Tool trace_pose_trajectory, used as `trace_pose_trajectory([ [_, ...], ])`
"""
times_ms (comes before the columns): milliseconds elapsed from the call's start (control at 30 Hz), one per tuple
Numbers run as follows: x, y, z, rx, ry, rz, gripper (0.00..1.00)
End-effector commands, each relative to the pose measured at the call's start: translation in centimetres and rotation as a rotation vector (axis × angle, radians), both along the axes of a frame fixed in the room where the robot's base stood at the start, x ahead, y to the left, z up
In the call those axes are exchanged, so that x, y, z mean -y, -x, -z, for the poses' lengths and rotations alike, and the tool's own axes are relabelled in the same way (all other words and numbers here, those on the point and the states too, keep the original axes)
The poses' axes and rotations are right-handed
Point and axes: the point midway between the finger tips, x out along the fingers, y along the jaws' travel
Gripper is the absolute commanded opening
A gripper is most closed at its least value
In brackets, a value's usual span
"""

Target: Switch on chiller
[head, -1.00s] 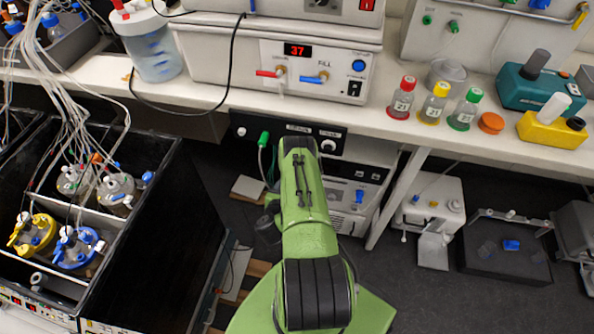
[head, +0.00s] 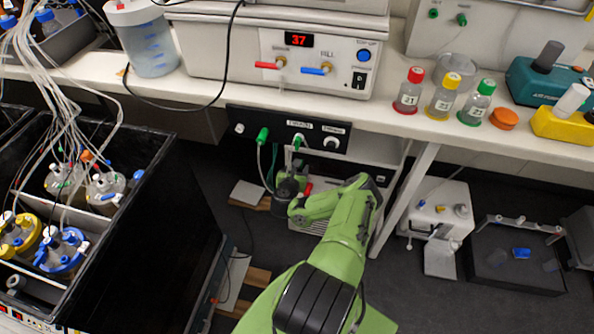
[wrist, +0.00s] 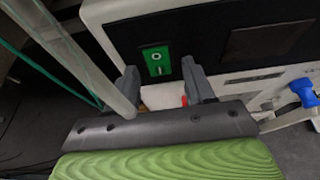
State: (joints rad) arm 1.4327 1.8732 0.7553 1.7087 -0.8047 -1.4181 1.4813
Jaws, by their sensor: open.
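The chiller is a white unit with a black front panel (wrist: 225,40) in the wrist view. A green rocker switch (wrist: 157,60) with white marks sits at the panel's lower left. My gripper (wrist: 160,68) is open and empty, with its two dark fingers on either side of the switch in the picture. I cannot tell whether a finger touches the panel or which way the switch is set. In the head view, the white unit's grille (head: 312,220) shows low under the bench, mostly hidden behind my arm. My gripper (head: 290,185) is small and partly unclear there.
A pale hose (wrist: 85,55) runs close to the left finger. A blue tap (wrist: 304,92) stands at the right. A black panel with knobs (head: 290,130) hangs under the bench (head: 395,125). A black tank (head: 150,240) stands left, a bench leg (head: 405,200) right.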

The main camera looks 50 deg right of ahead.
Motion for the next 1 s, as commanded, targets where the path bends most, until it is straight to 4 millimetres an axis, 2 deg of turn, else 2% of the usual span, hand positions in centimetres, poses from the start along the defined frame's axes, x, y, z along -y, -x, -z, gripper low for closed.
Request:
trace_pose_trajectory([
  [33,0.0,0.0,0.0,0.000,0.000,0.000,0.53],
  [300,0.0,0.0,0.0,0.000,0.000,0.000,0.12],
  [400,-0.1,0.0,0.0,0.000,0.000,0.000,0.00],
  [633,-0.4,-0.1,0.7,0.002,0.033,-0.005,0.00],
  [1000,-0.3,0.1,1.2,0.072,0.198,0.000,0.00],
])
